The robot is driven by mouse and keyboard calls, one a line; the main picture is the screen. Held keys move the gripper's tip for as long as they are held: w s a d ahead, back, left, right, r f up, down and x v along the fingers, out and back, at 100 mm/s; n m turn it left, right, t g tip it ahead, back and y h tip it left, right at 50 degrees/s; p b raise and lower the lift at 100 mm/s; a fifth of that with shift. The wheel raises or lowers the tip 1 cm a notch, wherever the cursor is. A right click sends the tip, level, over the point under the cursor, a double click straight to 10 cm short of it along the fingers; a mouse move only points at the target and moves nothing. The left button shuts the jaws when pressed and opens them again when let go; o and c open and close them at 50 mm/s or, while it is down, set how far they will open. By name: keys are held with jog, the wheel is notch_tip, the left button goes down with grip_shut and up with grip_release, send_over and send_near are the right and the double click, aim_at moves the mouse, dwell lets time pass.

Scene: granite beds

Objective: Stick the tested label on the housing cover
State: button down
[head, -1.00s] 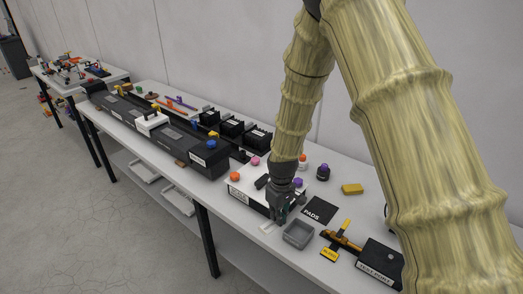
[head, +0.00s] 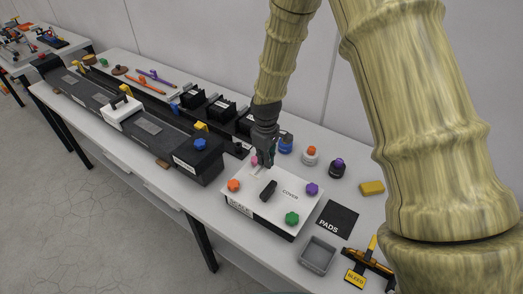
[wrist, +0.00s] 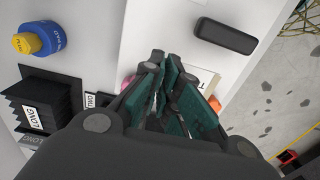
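The housing cover (head: 262,207) is a white plate marked COVER, with a black handle (head: 268,190) in its middle and coloured knobs at its corners. In the wrist view the cover (wrist: 165,28) lies beneath the fingers, with its handle (wrist: 225,36) above right. My gripper (head: 262,162) is over the cover's far left part, near the pink knob (head: 253,160). In the wrist view my gripper (wrist: 172,85) has its fingers drawn together on a pale label (wrist: 205,80) with a dark letter T showing. The fingers hide the rest of the label. I cannot tell whether it touches the cover.
A grey tray (head: 318,256) and a black PADS mat (head: 338,220) lie right of the cover. Several round bottles, one with an orange cap (head: 311,151), stand behind it. A long dark fixture (head: 150,125) fills the left of the bench.

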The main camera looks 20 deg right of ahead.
aim_at(266, 177)
jog(key=shift+s+r, duration=0.4)
jog(key=shift+s, duration=0.1)
jog(key=shift+w+f, duration=0.3)
jog(key=shift+f, duration=0.2)
jog(key=shift+s+f+b, duration=0.3)
jog(key=shift+f+b, duration=0.05)
jog(key=shift+f, duration=0.35)
jog(key=shift+w+f+b, duration=0.2)
jog(key=shift+f+b, duration=0.3)
jog(key=shift+f, duration=0.7)
jog(key=shift+s+f, duration=0.1)
jog(key=shift+f, duration=0.3)
jog(key=shift+f+b, duration=0.35)
jog(key=shift+f, duration=0.1)
jog(key=c, duration=1.6)
grip_release()
jog(key=shift+o, duration=0.2)
